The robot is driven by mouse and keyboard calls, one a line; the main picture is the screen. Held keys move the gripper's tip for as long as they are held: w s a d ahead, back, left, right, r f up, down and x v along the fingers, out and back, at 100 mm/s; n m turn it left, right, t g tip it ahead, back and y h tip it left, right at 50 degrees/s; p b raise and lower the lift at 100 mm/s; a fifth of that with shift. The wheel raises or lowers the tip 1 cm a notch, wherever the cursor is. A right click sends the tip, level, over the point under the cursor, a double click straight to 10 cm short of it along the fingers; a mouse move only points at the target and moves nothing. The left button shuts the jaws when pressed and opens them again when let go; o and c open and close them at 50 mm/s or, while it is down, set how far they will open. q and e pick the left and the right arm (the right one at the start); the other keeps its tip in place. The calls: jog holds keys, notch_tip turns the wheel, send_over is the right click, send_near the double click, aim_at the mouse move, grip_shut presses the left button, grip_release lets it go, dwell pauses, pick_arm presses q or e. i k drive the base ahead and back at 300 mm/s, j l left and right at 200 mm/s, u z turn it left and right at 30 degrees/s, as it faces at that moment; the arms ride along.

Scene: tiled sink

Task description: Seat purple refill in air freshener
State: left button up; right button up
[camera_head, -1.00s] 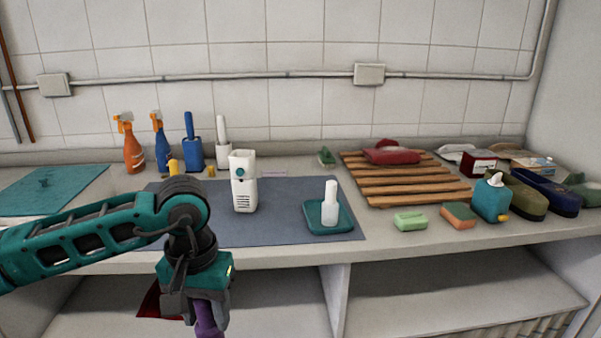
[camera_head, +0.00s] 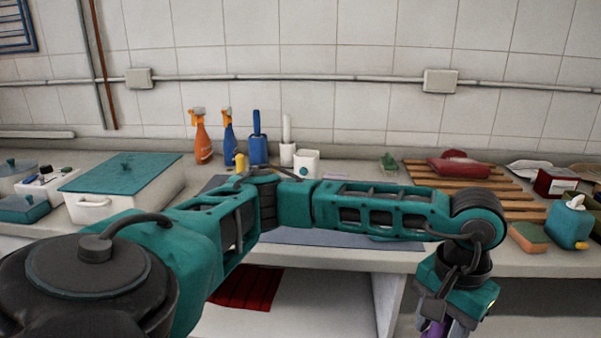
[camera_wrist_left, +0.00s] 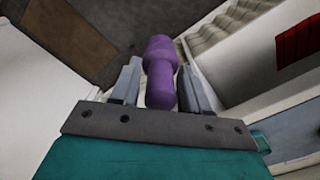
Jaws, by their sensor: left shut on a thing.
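My left gripper (camera_head: 445,328) hangs low at the right in the head view, in front of the counter's front edge. It is shut on the purple refill (camera_head: 434,328), which is mostly cut off by the frame's bottom. The left wrist view shows the refill (camera_wrist_left: 160,70) between the two grey fingers, pointing away from the palm. The white air freshener (camera_head: 306,160) stands on the blue-grey mat; only its top shows, with my left arm hiding the rest. The gripper is well to its right and nearer to me. My right gripper is out of view.
Orange (camera_head: 203,140) and blue (camera_head: 229,140) spray bottles and a blue brush holder (camera_head: 257,148) stand behind the mat (camera_head: 340,237). A white tub with a teal lid (camera_head: 125,173) is at left. A wooden rack (camera_head: 480,190), sponge (camera_head: 528,237) and tissue box (camera_head: 569,224) are at right.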

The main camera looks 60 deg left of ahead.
aim_at(309, 159)
jog(key=k+j, duration=0.15)
jog(key=j, duration=0.2)
jog(key=k+j, duration=0.1)
jog(key=j, duration=0.3)
jog(key=k+j, duration=0.15)
jog(key=j, duration=0.2)
jog(key=k+j, duration=0.1)
jog(key=j, duration=0.3)
jog(key=z, duration=0.05)
